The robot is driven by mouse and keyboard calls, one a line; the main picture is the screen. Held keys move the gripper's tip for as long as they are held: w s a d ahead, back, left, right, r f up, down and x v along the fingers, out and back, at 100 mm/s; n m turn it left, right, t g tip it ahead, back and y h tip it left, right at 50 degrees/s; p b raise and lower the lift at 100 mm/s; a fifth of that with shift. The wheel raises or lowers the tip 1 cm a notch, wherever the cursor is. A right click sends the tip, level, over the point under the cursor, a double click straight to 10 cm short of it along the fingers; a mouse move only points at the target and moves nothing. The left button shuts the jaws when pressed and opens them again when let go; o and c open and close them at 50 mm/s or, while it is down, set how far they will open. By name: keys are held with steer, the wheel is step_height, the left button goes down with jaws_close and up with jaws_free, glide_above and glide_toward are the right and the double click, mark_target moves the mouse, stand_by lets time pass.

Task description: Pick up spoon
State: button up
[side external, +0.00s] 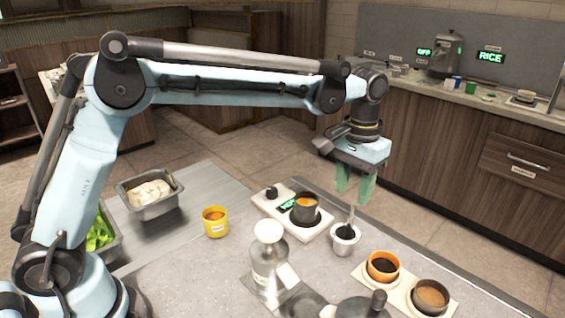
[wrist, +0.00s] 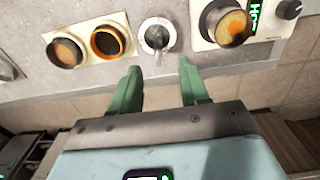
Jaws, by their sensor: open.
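The spoon (side external: 351,214) stands tilted in a small metal cup (side external: 345,241), its handle sticking up above the rim. In the wrist view the spoon (wrist: 158,56) points from the cup (wrist: 147,28) toward the gap between my fingers. My gripper (side external: 352,196) has two green fingers pointing down, spread apart and empty. It hangs above and behind the cup in the side view. In the wrist view my gripper (wrist: 158,66) is near the counter's edge, with the cup just beyond the fingertips. The spoon's bowl is hard to make out inside the cup.
A white device (side external: 285,215) bears a dark cup (side external: 306,208) left of the metal cup. An orange bowl (side external: 383,267) and a dark bowl (side external: 431,296) stand to the right. A yellow cup (side external: 215,222), a clear bottle (side external: 268,262) and a metal pan (side external: 149,205) stand further left.

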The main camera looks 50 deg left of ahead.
mark_target(354, 203)
steer(key=shift+w+d+f, duration=0.1)
steer(key=shift+w+f, duration=0.05)
steer(key=shift+f, duration=1.25)
steer(key=shift+w+d+f, duration=0.1)
steer(key=shift+f, duration=1.3)
steer(key=shift+c, duration=0.4)
jaws_close()
